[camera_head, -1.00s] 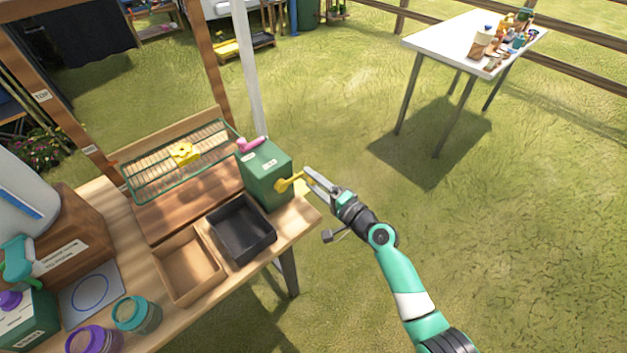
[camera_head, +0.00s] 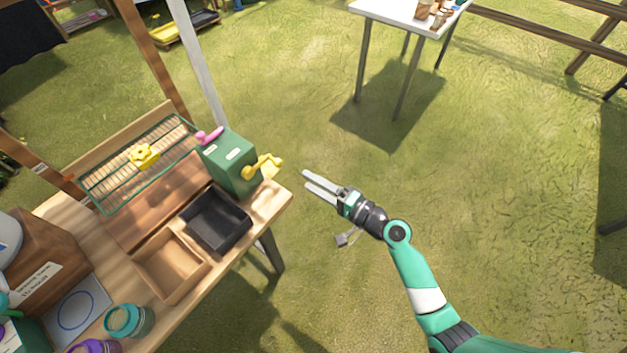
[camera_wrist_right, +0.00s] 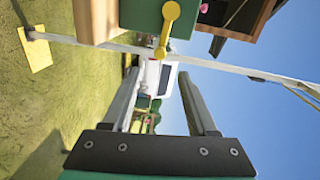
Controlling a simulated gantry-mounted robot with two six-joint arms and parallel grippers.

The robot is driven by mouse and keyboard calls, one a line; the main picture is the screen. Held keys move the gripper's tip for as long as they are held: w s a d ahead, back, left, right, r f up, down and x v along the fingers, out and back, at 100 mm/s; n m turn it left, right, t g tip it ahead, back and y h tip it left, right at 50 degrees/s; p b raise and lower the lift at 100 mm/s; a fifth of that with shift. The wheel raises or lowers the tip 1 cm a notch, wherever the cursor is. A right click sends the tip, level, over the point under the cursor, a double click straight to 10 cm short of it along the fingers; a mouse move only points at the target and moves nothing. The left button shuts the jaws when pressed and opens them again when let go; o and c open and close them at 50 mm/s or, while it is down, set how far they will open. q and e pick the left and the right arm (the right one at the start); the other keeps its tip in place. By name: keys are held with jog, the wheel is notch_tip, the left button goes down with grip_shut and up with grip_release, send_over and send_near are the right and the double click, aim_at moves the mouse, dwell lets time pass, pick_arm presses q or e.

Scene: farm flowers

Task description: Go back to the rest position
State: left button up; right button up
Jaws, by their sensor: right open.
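My right gripper (camera_head: 314,188) is open and empty over the grass, to the right of the wooden bench (camera_head: 262,212). Its two fingers also show in the right wrist view (camera_wrist_right: 160,95), spread apart with nothing between them. The green box (camera_head: 228,172) with a yellow crank (camera_head: 262,166) stands at the bench's right end. The gripper is apart from the crank. In the right wrist view the yellow crank (camera_wrist_right: 166,28) shows beyond the fingers. My left gripper is not in view.
A black tray (camera_head: 244,238) and a wooden tray (camera_head: 150,272) sit on the bench, with a wire rack (camera_head: 108,192) behind. A teal-lidded jar (camera_head: 128,321) stands in front. A white table (camera_head: 400,17) is at the back. Grass around my right arm is clear.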

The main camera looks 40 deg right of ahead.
jog(key=shift+a, duration=0.1)
dwell(0.4)
jog(key=w+a+r+n+t+y+p, duration=0.1)
jog(key=w+a+r+n+y, duration=0.2)
jog(key=r, duration=0.7)
jog(key=a+r+n+t+y, duration=0.1)
jog(key=a+r+n, duration=0.35)
jog(key=r, duration=0.55)
jog(key=w+a+r+n+t+y+p, duration=0.1)
jog(key=w+a+r+n+y, duration=0.3)
jog(key=r, duration=0.6)
jog(key=s+a+r+n+t, duration=0.25)
jog(key=s+r, duration=0.25)
jog(key=r, duration=0.4)
jog(key=s+a+r+n+t, duration=0.1)
jog(key=s+a+r+n, duration=0.3)
jog(key=r, duration=0.6)
jog(key=s+d+r+m+t+h, duration=0.1)
jog(key=s+d+r+t+h, duration=0.3)
jog(key=s+d+r+h, duration=0.25)
notch_tip(320, 180, up, 37)
jog(key=d+h+p, duration=0.1)
jog(key=h+p, duration=0.1)
jog(key=p, duration=3.6)
jog(key=shift+m, duration=0.3)
